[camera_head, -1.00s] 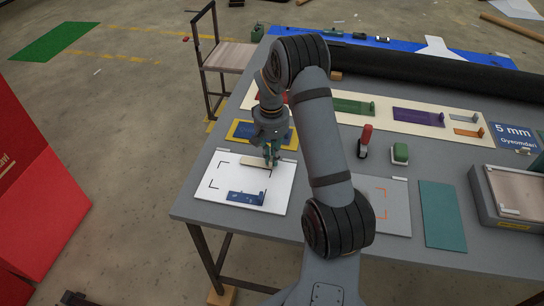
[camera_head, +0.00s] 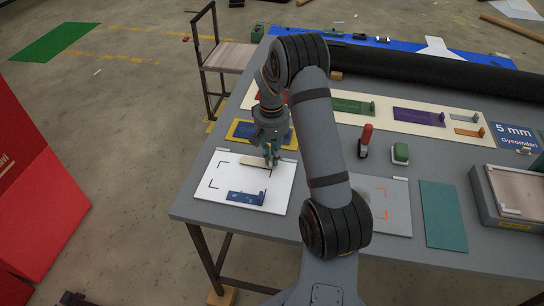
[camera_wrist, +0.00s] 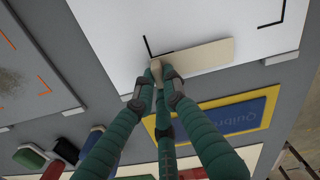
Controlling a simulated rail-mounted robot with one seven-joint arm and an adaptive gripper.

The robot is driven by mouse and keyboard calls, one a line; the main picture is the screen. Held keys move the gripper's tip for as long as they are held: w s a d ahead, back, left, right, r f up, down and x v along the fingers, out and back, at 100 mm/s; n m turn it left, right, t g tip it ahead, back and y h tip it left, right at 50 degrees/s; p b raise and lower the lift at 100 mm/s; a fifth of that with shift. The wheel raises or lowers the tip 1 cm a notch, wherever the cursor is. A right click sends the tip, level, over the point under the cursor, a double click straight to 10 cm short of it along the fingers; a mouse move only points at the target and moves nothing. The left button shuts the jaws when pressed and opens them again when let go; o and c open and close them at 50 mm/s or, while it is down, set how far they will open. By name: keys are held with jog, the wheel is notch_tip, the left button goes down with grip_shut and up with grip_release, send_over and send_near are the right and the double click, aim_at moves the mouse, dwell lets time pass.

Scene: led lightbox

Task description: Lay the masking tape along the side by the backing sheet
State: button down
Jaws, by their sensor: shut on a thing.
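The masking tape looks like a flat beige strip (camera_wrist: 205,52); it also shows in the head view (camera_head: 253,162). It is over the far part of a white board (camera_head: 216,190) with black corner marks, near the board's edge. I cannot tell whether it touches the board or hovers just above. My gripper (camera_wrist: 166,74) is shut on a small tan tab at one end of the strip, and it also shows in the head view (camera_head: 271,160). I cannot tell for sure which surface is the backing sheet. A blue piece (camera_head: 246,198) lies on the board's near part.
A yellow-framed blue plate (camera_wrist: 235,112) lies beside the white board. A grey board with orange marks (camera_head: 388,190), a teal sheet (camera_head: 443,214), a red-handled tool (camera_head: 365,138) and a green block (camera_head: 400,153) are to the right. The table's front left corner is close by.

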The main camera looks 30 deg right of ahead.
jog(key=shift+f+b, duration=0.3)
jog(key=c, duration=1.7)
grip_release()
jog(key=shift+c, duration=0.2)
jog(key=shift+r, duration=0.1)
notch_tip(320, 180, up, 12)
notch_tip(320, 180, down, 12)
jog(key=shift+f, duration=0.1)
jog(key=shift+r+p, duration=0.3)
